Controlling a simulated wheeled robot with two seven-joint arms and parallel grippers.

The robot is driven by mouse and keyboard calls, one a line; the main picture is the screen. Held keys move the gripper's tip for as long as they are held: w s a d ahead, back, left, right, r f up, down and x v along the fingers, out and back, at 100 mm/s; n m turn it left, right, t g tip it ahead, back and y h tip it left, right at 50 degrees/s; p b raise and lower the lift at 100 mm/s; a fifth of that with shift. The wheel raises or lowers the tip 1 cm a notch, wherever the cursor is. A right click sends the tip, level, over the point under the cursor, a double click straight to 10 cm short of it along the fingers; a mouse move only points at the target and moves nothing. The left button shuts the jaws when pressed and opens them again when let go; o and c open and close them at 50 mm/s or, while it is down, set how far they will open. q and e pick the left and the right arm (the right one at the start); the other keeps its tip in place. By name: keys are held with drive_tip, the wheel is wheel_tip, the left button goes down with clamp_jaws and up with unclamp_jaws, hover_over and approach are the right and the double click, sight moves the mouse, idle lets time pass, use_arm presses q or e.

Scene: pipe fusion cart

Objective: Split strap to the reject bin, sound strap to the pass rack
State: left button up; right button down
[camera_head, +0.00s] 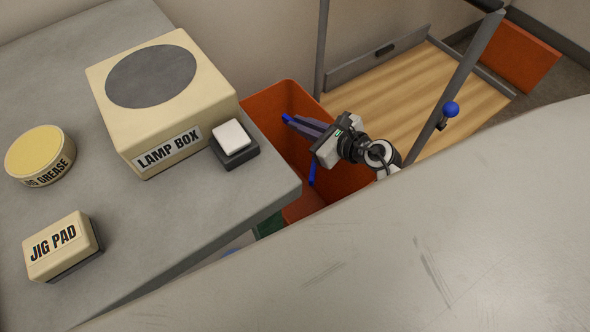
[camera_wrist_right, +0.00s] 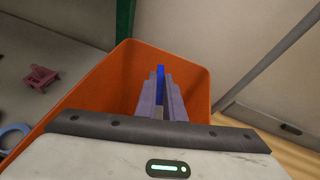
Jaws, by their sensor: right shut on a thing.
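My right gripper (camera_head: 303,124) is shut on a blue strap (camera_head: 313,172), above the mouth of a deep orange bin (camera_head: 262,100). Bits of the strap show at the fingertips and below the gripper; the fingers hide the rest. In the right wrist view, a blue piece of the strap (camera_wrist_right: 160,73) shows between the fingers, with the orange bin (camera_wrist_right: 98,88) around and below. I cannot tell whether this strap is split or sound. My left gripper is not in view. No pass rack can be made out.
The grey table (camera_head: 150,225) left of the bin bears a lamp box (camera_head: 190,95), a white-topped block (camera_head: 232,137), a grease tin (camera_head: 40,153) and a jig pad (camera_head: 60,246). A wooden deck (camera_head: 420,95) and a post with a blue knob (camera_head: 451,109) stand to the right.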

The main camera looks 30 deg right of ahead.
drive_tip(key=c, duration=1.8)
unclamp_jaws()
drive_tip(key=p+v, duration=0.1)
drive_tip(key=v, duration=0.9)
drive_tip(key=shift+s+r, duration=0.1)
drive_tip(key=shift+r, duration=0.1)
